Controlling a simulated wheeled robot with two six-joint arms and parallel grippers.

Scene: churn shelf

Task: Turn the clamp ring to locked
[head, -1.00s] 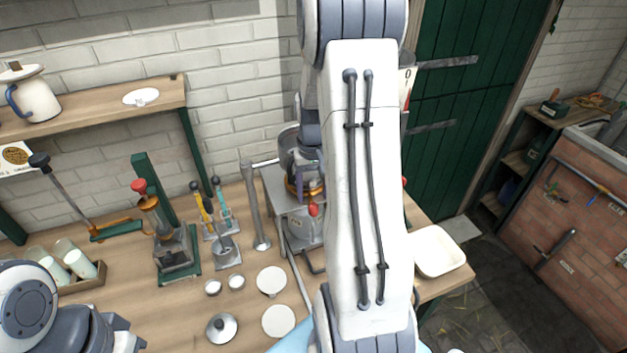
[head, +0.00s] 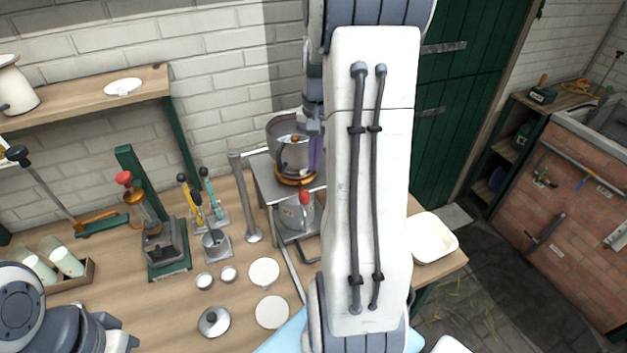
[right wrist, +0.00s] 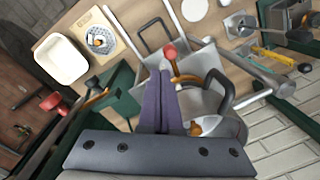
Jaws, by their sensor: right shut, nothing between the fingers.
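The clamp ring (head: 296,181) is an orange-brass band around the foot of a steel pot (head: 288,155) on a grey metal stand. A red knob (head: 304,197) sticks out at the ring's front; in the right wrist view the red knob (right wrist: 169,51) shows just beyond my fingertips. My right gripper (head: 317,152) is at the pot's right side, partly hidden by my arm. Its purple fingers (right wrist: 158,78) are together and empty. Contact with the ring or knob cannot be told. My left gripper (head: 122,343) is partly seen at the lower left; its fingers are unclear.
A bench press with a red knob (head: 123,178) stands left on the wooden table. A white tray (head: 433,238) is at the right. My right arm hides the middle.

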